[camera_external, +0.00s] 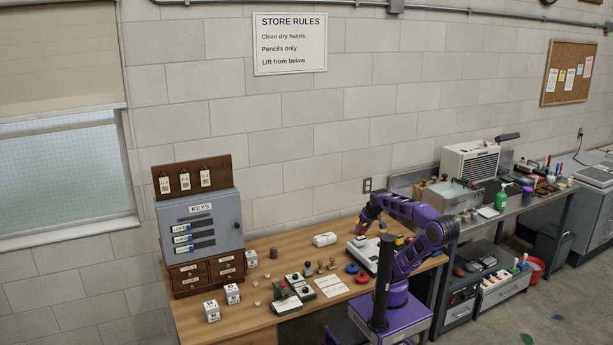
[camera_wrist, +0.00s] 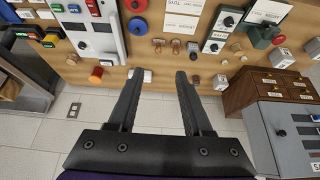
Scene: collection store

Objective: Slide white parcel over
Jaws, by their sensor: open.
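The white parcel (camera_external: 325,239) is a small white block lying near the back edge of the wooden desk, by the wall. In the wrist view a white piece of it (camera_wrist: 147,76) shows at the tip of the left finger, which partly hides it. My gripper (camera_external: 361,222) is above the desk's back part, to the right of the parcel in the external view. In the wrist view my gripper (camera_wrist: 160,76) is open, with nothing held between its two dark fingers. I cannot tell whether a finger touches the parcel.
A white-and-grey device (camera_external: 361,258) stands right of the parcel, with red and blue round pieces beside it. Stamps, cards and small white boxes (camera_external: 212,311) lie toward the front left. A grey key cabinet (camera_external: 200,226) stands at the left.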

